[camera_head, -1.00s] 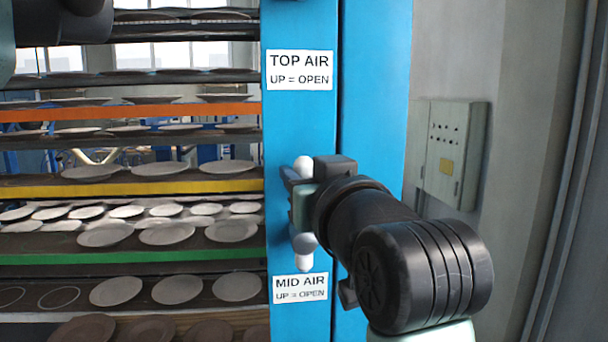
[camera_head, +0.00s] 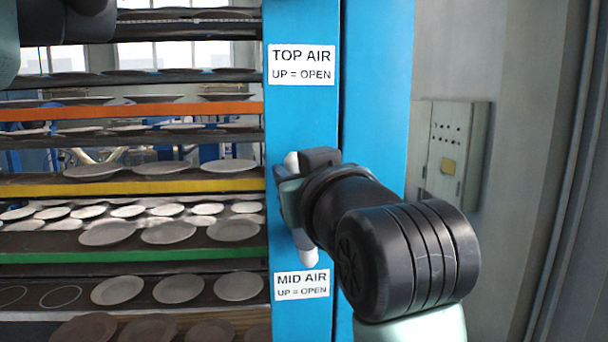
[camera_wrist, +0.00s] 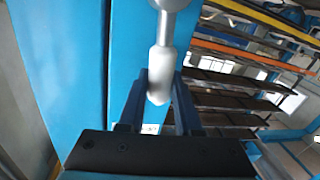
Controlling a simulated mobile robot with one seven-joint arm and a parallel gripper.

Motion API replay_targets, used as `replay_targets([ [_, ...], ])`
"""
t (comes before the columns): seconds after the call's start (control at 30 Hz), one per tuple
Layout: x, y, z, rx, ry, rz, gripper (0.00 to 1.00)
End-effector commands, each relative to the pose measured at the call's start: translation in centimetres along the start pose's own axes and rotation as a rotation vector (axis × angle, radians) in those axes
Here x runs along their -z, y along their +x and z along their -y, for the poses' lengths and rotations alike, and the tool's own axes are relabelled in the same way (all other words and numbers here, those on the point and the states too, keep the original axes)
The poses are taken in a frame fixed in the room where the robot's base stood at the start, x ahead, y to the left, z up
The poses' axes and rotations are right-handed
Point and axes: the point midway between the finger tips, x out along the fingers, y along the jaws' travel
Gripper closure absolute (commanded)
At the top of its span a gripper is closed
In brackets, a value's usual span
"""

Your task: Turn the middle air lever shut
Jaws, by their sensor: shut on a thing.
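The middle air lever is a pale handle; its white upper end (camera_head: 291,161) shows above my gripper (camera_head: 291,200) in the head view. A white rounded lower part (camera_head: 308,257) shows below it, just above the MID AIR label (camera_head: 301,284). The lever leans with its upper end to the left; its middle is hidden behind my gripper. In the wrist view the handle (camera_wrist: 163,58) runs from a round part at the top edge down to a white tip between the two fingers of my gripper (camera_wrist: 159,88), which is shut on it.
The blue column (camera_head: 304,125) carries a TOP AIR label (camera_head: 303,65) higher up; both labels read "up = open". Racks of plates (camera_head: 168,232) stand close on the left. A grey control box (camera_head: 452,155) is on the wall at the right.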

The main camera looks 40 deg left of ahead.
Motion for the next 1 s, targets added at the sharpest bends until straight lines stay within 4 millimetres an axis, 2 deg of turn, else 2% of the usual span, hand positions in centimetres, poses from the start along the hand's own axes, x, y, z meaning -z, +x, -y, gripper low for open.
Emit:
replay_targets([
  [0.5,-1.1,0.6,4.0,-0.003,-0.47,0.068,1.0],
  [1.0,-3.9,1.1,7.2,-0.003,-0.939,0.144,1.0],
])
